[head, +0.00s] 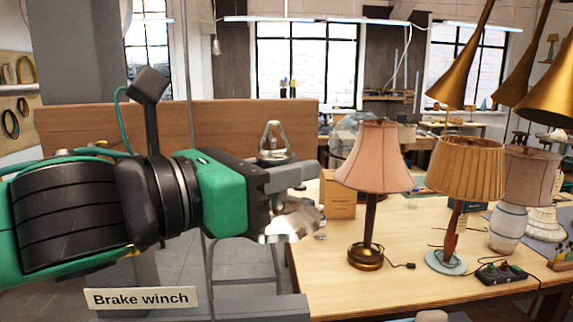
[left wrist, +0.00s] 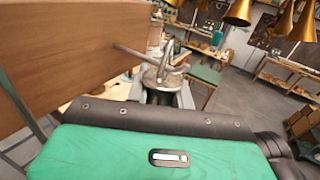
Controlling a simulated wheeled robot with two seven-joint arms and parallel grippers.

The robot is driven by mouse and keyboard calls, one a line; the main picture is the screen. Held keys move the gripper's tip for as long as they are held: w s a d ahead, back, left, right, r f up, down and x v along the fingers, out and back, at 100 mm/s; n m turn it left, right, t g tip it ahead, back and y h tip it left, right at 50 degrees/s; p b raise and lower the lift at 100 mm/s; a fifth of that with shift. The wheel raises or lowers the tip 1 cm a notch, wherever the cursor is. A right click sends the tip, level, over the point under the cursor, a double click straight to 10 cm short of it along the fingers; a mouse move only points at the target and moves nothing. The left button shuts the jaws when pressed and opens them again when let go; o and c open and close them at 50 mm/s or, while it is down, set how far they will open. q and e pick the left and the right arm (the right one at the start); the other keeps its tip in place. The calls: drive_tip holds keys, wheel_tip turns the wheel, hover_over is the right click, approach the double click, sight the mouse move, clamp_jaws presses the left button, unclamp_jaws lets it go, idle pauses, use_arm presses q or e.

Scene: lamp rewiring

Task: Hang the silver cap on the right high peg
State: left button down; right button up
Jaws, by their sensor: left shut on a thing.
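My left gripper (head: 305,182) is shut on the silver cap (head: 290,222), whose shiny body shows just below the fingers. A silver wire loop (head: 273,138) stands above the gripper; I cannot tell whether it belongs to the cap. In the left wrist view the silver cap (left wrist: 158,76) sits between the fingers. A peg (left wrist: 132,54) sticks out of the brown wooden board (left wrist: 75,50) and reaches the silver loop there. I cannot tell whether the loop is around the peg or only beside it. The other pegs are hidden. My right gripper is not in view.
The wooden board (head: 225,118) stands behind my left arm. A workbench (head: 330,275) at right carries a pink-shaded lamp (head: 373,155), a pleated-shade lamp (head: 466,168) and a power strip (head: 501,273). Brass cone shades (head: 459,75) hang at upper right. A "Brake winch" sign (head: 141,299) is at lower left.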

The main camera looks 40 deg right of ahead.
use_arm(q)
drive_tip(key=shift+a, duration=0.15)
drive_tip(key=shift+f, duration=0.1)
drive_tip(key=shift+f, duration=0.3)
drive_tip(key=shift+w+f+b, duration=0.1)
drive_tip(key=shift+f+b, duration=0.15)
drive_tip(key=shift+b, duration=0.05)
idle(0.5)
drive_tip(key=c, duration=1.1)
unclamp_jaws()
drive_tip(key=shift+c, duration=0.2)
